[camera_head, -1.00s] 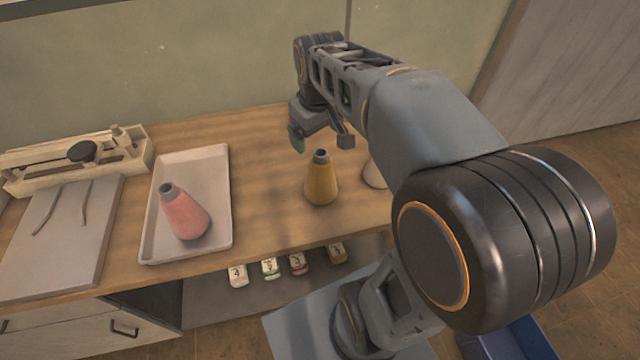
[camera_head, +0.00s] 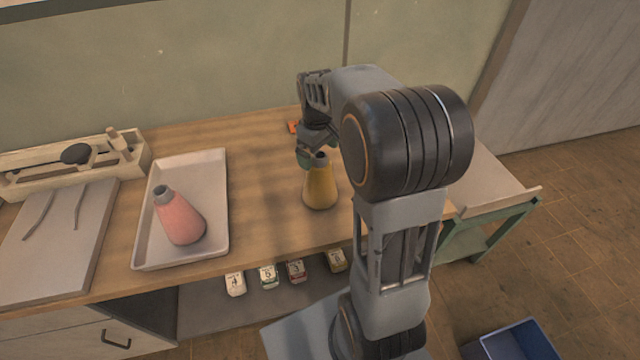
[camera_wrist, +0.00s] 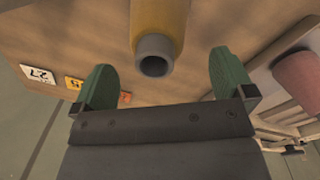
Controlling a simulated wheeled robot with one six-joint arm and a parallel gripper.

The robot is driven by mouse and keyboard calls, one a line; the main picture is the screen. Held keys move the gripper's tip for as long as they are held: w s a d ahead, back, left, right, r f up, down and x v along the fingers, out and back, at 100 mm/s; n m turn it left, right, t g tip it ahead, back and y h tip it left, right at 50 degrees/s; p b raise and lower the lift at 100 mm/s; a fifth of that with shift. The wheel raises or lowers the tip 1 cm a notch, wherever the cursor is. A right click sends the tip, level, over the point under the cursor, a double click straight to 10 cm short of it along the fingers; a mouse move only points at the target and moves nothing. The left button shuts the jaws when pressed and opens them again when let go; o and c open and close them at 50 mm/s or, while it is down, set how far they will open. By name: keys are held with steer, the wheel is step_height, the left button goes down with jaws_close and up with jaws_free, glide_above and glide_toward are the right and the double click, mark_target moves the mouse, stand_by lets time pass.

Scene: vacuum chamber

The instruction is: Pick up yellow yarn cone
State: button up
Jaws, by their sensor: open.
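The yellow yarn cone (camera_head: 320,188) stands upright on the wooden bench, right of the tray, with a grey tip on top. In the wrist view the yellow cone (camera_wrist: 160,22) shows at the top with its open grey end toward the camera. My gripper (camera_wrist: 168,80) is open, its two green fingers on either side of the cone's line, with the grey end between them and a gap on each side.
A wooden tool rack (camera_head: 130,165) and a grey board (camera_head: 45,270) lie farther left. Several numbered labelled items (camera_head: 268,275) sit on the lower shelf. A side table (camera_head: 500,195) stands at right.

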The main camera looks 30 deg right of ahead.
mark_target(319, 163)
steer(key=shift+w+d+f+p, duration=0.1)
steer(key=shift+w+f+p, duration=0.1)
steer(key=shift+f, duration=1.1)
steer(key=shift+w+d+f+p, duration=0.1)
steer(key=shift+f+p, duration=0.1)
steer(key=shift+f, duration=1.1)
steer(key=c, duration=1.5)
steer(key=shift+r, duration=0.1)
